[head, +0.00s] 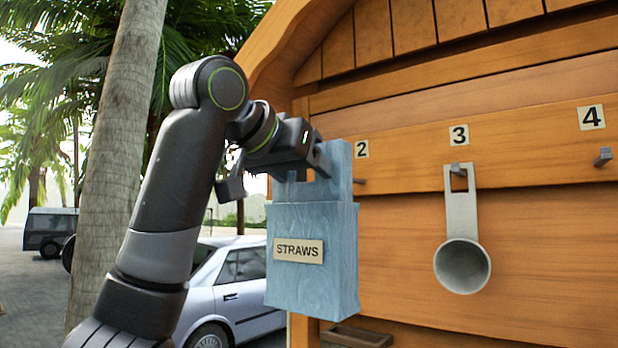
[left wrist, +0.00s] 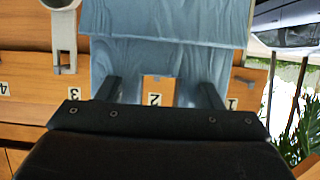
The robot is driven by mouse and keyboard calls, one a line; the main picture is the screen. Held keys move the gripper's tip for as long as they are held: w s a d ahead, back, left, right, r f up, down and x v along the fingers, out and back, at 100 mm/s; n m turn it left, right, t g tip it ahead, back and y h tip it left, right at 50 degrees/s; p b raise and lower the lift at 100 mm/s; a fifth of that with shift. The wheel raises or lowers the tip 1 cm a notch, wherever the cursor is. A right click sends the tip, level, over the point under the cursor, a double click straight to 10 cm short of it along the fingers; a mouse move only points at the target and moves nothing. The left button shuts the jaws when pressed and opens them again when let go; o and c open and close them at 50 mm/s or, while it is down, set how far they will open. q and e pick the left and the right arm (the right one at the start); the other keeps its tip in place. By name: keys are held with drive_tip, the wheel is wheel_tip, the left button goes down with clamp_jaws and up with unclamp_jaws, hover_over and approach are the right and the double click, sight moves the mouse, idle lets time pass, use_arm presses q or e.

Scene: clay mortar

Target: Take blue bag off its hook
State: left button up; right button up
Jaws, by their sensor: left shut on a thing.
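The blue bag (head: 312,258) is a wood-grained blue box with a STRAWS label and a tall back plate with a cut-out at its top. My left gripper (head: 288,170) is shut on this upper plate and holds the bag upright. In the left wrist view, upside down, the blue bag (left wrist: 165,62) lies between and beyond my finger tips (left wrist: 160,92). The number 2 label shows through its cut-out. My right gripper is out of view.
A grey ladle or cup (head: 462,262) hangs on hook 3 of the wooden wall (head: 430,90). Hook 4 (head: 603,157) is empty. A palm trunk (head: 118,150) and a silver car (head: 232,290) stand behind on the left. A small ledge (head: 355,337) is below.

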use_arm(q)
drive_tip(key=shift+s+a+b, duration=0.8)
drive_tip(key=shift+s, duration=0.25)
drive_tip(key=shift+s+a+b, duration=0.75)
drive_tip(key=shift+s, duration=0.25)
drive_tip(key=shift+s+a+b, duration=0.65)
drive_tip(key=shift+s+a, duration=0.1)
drive_tip(key=shift+s, duration=0.25)
drive_tip(key=shift+s+a+b, duration=0.6)
drive_tip(key=shift+s+a, duration=0.15)
drive_tip(key=shift+s, duration=0.25)
drive_tip(key=s+a+b, duration=0.1)
drive_tip(key=s+b, duration=0.1)
drive_tip(key=b, duration=0.1)
drive_tip(key=s+a+b, duration=0.2)
drive_tip(key=shift+b, duration=0.4)
drive_tip(key=shift+w, duration=0.1)
